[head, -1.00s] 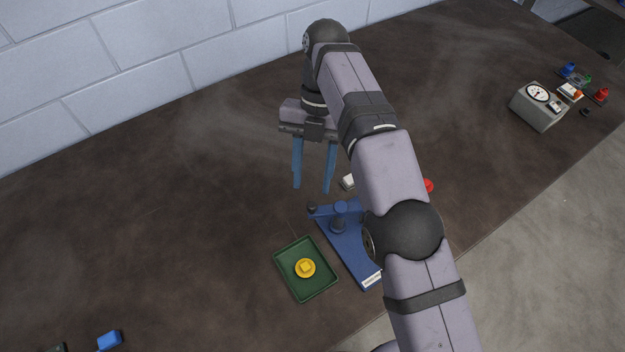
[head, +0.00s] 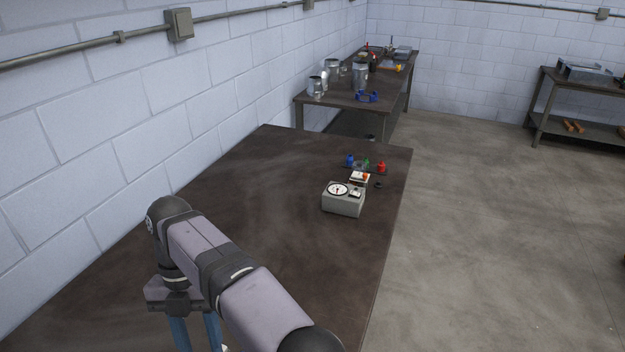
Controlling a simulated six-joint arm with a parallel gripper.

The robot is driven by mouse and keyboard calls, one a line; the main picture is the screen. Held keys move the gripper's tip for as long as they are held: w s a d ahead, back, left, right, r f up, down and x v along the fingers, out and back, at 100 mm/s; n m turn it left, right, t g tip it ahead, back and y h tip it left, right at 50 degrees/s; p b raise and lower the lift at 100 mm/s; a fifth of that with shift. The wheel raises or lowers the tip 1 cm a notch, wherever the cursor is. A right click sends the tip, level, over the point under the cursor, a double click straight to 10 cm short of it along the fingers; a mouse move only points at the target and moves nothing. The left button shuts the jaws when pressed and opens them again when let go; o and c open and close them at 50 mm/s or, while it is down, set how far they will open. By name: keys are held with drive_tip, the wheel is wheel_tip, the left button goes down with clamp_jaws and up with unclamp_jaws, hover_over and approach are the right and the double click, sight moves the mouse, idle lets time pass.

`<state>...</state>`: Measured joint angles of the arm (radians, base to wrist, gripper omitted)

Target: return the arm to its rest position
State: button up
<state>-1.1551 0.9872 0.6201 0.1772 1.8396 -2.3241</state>
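My arm reaches up from the bottom of the head view, and my gripper (head: 197,334) points down at the lower left. Its two blue fingers stand apart, with their tips cut off by the bottom edge of the picture. I see nothing held between the visible parts of the fingers. A small pale thing shows at the bottom edge just right of the fingers, too cut off to identify. The gripper is over the near part of the dark table (head: 275,165).
A grey box with a dial (head: 343,201) stands on the table towards its far right. Behind it are small blue (head: 350,160), green and red (head: 381,167) pieces. The white block wall (head: 90,150) runs along the left. Farther benches hold metal ducts (head: 360,75). The table's middle is clear.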

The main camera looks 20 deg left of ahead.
drive_tip(key=w+d+m+t+y, duration=0.1)
drive_tip(key=w+d+m, duration=0.7)
drive_tip(key=d+m, duration=0.25)
drive_tip(key=w+d+m+y, duration=0.1)
drive_tip(key=w+d+m, duration=0.8)
drive_tip(key=d, duration=0.3)
drive_tip(key=s+d+f+m, duration=0.2)
drive_tip(key=s+d+m, duration=0.1)
drive_tip(key=d+m, duration=0.4)
drive_tip(key=s+d+f+m+t, duration=0.1)
drive_tip(key=s+d+f+m, duration=0.2)
drive_tip(key=d+m, duration=0.3)
drive_tip(key=s+d+f+m+t, duration=0.1)
drive_tip(key=s+d+f+m, duration=0.2)
drive_tip(key=d, duration=0.8)
drive_tip(key=s+m, duration=0.2)
drive_tip(key=m, duration=0.2)
drive_tip(key=shift+d+m, duration=0.35)
drive_tip(key=shift+d, duration=0.05)
